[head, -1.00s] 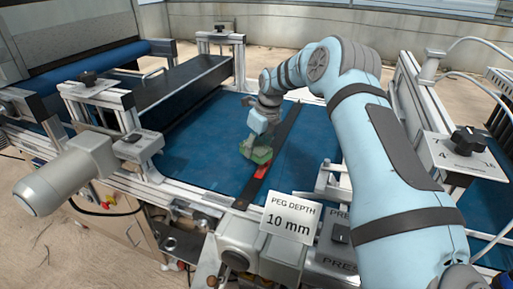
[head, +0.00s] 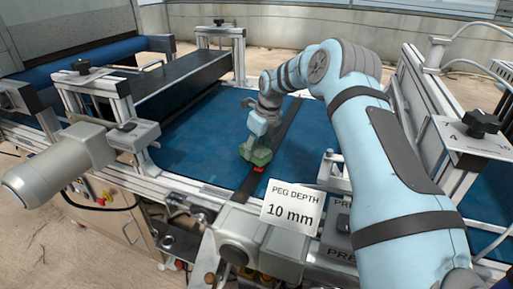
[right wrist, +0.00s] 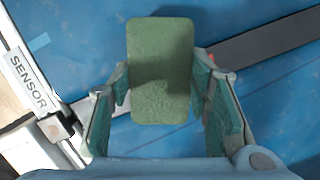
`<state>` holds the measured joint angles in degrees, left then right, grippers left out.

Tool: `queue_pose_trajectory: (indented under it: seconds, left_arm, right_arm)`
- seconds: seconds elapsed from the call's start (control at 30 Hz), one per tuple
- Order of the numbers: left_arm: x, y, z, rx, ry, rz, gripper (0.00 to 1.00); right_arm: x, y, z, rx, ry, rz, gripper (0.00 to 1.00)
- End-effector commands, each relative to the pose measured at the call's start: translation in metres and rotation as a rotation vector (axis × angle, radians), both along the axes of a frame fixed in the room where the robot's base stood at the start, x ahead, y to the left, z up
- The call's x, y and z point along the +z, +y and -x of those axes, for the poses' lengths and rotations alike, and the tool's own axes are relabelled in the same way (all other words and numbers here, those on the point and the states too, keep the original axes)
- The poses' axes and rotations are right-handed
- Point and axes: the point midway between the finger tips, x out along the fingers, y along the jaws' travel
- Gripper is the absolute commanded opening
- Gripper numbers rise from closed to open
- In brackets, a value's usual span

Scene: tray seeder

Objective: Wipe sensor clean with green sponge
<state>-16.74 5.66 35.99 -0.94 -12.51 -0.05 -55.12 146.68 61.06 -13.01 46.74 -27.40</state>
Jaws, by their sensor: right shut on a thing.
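My right gripper (head: 258,148) is shut on the green sponge (right wrist: 160,70), a rounded block between its two fingers. In the head view the sponge (head: 260,157) is over the blue belt, close to the dark strip (head: 284,122). I cannot tell if it touches the belt. In the right wrist view a white "SENSOR" label (right wrist: 28,80) is on the rail left of the sponge. A small grey fitting (right wrist: 55,127) sits just below the label; I cannot tell if it is the sensor. The sponge is apart from both. My left gripper is not in view.
A red piece (head: 258,169) lies at the strip's near end, partly hidden by the sponge. A "PEG DEPTH 10 mm" sign (head: 291,205) stands in front. A grey motor (head: 62,168) and a black conveyor (head: 180,85) are left. The blue belt (head: 190,140) has free room left of the sponge.

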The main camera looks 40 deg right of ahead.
Motion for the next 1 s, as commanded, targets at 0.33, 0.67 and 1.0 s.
queue_pose_trajectory:
  seconds: [0.33,0.67,1.0]
  left_arm:
    - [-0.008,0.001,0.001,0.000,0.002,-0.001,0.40]
    - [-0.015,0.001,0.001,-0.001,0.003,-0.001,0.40]
    - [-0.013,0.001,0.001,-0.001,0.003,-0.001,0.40]
  right_arm:
    - [-0.008,0.000,0.000,0.000,0.000,0.000,0.22]
    - [-0.015,0.000,0.000,0.000,0.000,0.000,0.22]
    - [-0.013,-0.009,0.019,0.000,-0.001,-0.003,0.22]
